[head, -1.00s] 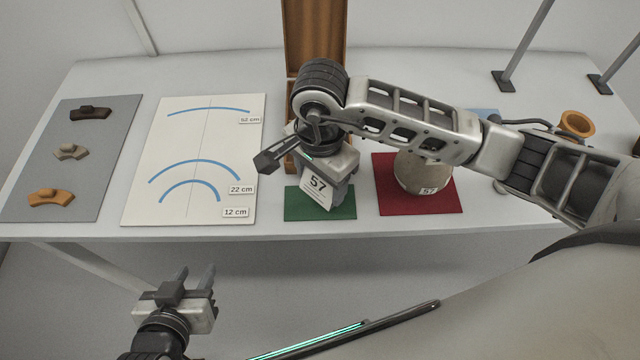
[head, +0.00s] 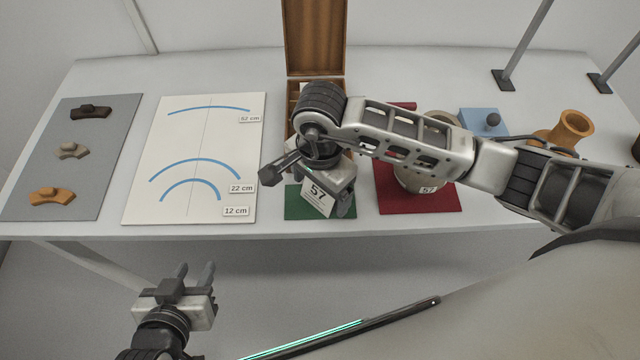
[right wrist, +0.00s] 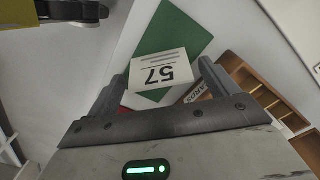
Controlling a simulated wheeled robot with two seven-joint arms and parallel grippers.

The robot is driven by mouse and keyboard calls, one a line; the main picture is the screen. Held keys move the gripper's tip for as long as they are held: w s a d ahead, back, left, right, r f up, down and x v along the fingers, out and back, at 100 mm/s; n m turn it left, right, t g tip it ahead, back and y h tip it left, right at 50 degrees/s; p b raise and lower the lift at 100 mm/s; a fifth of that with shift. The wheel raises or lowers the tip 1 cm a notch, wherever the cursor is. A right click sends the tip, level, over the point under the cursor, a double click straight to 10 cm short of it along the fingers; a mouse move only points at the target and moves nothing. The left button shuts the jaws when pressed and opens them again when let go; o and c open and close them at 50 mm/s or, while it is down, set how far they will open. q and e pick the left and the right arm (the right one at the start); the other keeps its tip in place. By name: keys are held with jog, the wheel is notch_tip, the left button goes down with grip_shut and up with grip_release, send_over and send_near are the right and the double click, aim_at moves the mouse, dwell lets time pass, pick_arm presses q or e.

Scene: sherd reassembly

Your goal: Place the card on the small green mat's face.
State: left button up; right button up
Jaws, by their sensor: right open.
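The white card marked 57 (head: 318,198) shows over the small green mat (head: 292,207) in the head view. In the right wrist view the card (right wrist: 160,72) is between the fingers, with the green mat (right wrist: 172,32) beyond it. My right gripper (head: 328,206) is open around the card, above the mat; I cannot tell whether the card rests on the mat. The gripper and card hide much of the mat. My left gripper (head: 194,274) is open and empty, in front of the table's front edge.
A dark red mat (head: 440,203) carries a pale vessel (head: 408,181) labelled 57, partly hidden by my right arm. A wooden box (head: 315,40) stands behind the green mat. A white chart board (head: 190,140) and a grey board with sherds (head: 80,135) lie left.

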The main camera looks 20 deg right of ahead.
jog(key=shift+r, duration=0.35)
notch_tip(320, 180, up, 12)
jog(key=shift+f+b, duration=0.2)
jog(key=shift+b, duration=0.1)
